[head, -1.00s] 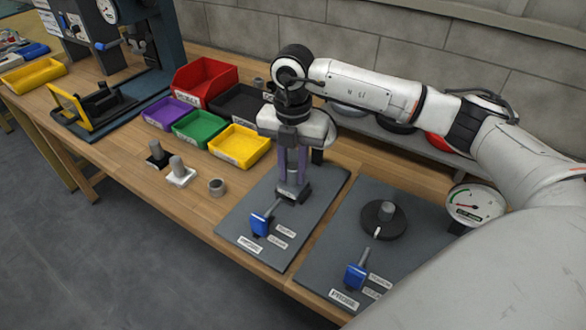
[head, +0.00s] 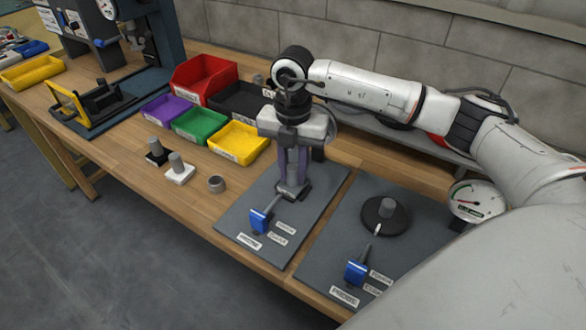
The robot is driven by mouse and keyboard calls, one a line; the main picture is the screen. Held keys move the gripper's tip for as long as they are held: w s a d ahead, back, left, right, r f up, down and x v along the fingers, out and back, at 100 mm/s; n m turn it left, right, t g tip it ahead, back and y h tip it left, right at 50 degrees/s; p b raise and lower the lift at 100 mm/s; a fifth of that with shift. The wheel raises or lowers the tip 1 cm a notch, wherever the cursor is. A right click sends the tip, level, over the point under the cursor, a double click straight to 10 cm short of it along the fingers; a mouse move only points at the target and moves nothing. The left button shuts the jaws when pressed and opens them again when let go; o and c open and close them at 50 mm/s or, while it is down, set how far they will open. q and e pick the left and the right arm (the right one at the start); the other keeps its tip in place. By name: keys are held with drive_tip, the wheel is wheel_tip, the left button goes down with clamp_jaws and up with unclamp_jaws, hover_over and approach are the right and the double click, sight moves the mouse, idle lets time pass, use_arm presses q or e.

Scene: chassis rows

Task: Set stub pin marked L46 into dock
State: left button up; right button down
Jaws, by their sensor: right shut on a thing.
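My right gripper (head: 292,188) points straight down over the left grey plate (head: 320,205). It is shut on a slim grey piece, seemingly a stub pin, mostly hidden between the fingers. The held piece's lower end is close to a small dark block (head: 305,190) on the plate, seemingly the dock; I cannot tell whether they touch. No L46 mark is legible. Other grey pins stand in a black base (head: 153,144) and a white base (head: 177,162) to the left. My left gripper is not in view.
A blue-handled lever (head: 261,220) lies just in front of the gripper. A grey ring (head: 216,184) and coloured bins (head: 238,154) stand left.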

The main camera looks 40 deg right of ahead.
idle(0.3)
drive_tip(key=c, duration=1.4)
unclamp_jaws()
drive_tip(key=shift+c, duration=0.2)
wheel_tip(320, 180, up, 10)
drive_tip(key=shift+f, duration=0.1)
drive_tip(key=shift+r, duration=0.25)
